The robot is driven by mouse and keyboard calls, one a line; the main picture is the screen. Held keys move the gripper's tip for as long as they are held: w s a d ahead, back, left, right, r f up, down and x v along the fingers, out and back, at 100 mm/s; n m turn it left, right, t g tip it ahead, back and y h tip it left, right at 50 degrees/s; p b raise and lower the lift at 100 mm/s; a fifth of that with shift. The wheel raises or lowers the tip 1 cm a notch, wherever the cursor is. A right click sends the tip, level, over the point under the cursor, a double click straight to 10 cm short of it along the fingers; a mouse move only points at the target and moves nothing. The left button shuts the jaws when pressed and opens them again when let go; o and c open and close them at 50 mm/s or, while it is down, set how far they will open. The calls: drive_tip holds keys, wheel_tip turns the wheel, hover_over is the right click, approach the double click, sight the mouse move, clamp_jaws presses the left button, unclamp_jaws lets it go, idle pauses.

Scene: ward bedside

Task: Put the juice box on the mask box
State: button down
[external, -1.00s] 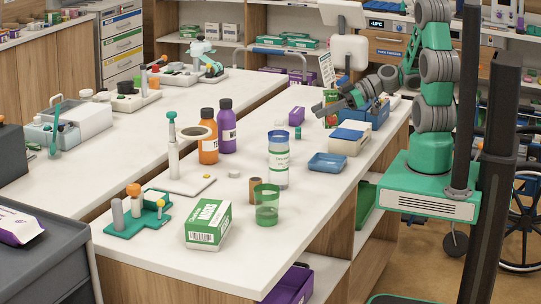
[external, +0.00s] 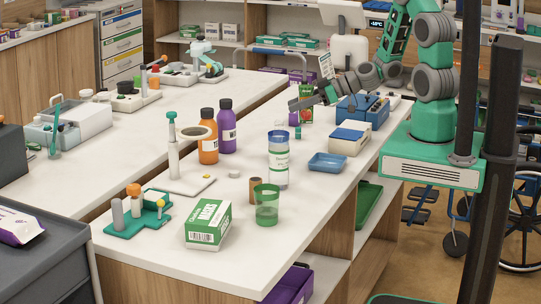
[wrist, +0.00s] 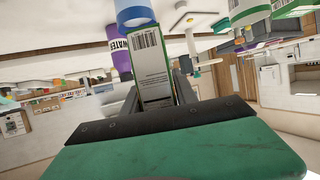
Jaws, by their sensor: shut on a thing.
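The mask box (external: 208,224) is a green and white carton lying near the front end of the long white table in the external view. My gripper (external: 304,102) is at the far part of that table, well behind and to the right of the mask box. In the wrist view the juice box (wrist: 151,70) shows a pale side with a barcode and green edges between the fingers (wrist: 156,104). The exact gap under it is hard to tell.
A white bottle with a green label (external: 278,165), a green cup (external: 266,208) and a brown cylinder (external: 255,190) stand near the mask box. Orange (external: 208,142) and purple (external: 226,130) bottles stand behind. A blue tray (external: 327,162) lies to the right.

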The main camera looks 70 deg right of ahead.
drive_tip(key=w+a+r+n+g+y+b, duration=0.2)
drive_tip(key=a+r+n+g+y+b, duration=0.15)
drive_tip(key=a, duration=0.75)
drive_tip(key=w+a+r+n+g+y+b, duration=0.2)
drive_tip(key=a+r+n+y+b, duration=0.15)
drive_tip(key=a, duration=0.75)
drive_tip(key=s+a+f+n+g+b, duration=0.1)
drive_tip(key=s+a+n+g+b, duration=0.2)
drive_tip(key=s+a+b, duration=0.55)
drive_tip(key=s+a+n+g+b, duration=0.3)
drive_tip(key=a+g, duration=0.1)
drive_tip(key=a, duration=1)
drive_tip(key=p, duration=0.3)
hover_over(209, 212)
drive_tip(key=shift+t+y, duration=0.25)
drive_tip(key=shift+y, duration=0.05)
wheel_tip(209, 212, down, 10)
drive_tip(key=shift+r, duration=0.1)
wheel_tip(209, 212, down, 2)
drive_tip(key=shift+w+f+p, duration=0.1)
drive_tip(key=shift+f+p, duration=0.15)
drive_tip(key=shift+p, duration=0.35)
drive_tip(key=shift+d+f+b, duration=0.1)
drive_tip(key=shift+f+b, duration=0.2)
drive_tip(key=shift+f, duration=0.15)
drive_tip(key=c, duration=1)
unclamp_jaws()
drive_tip(key=shift+o, duration=0.2)
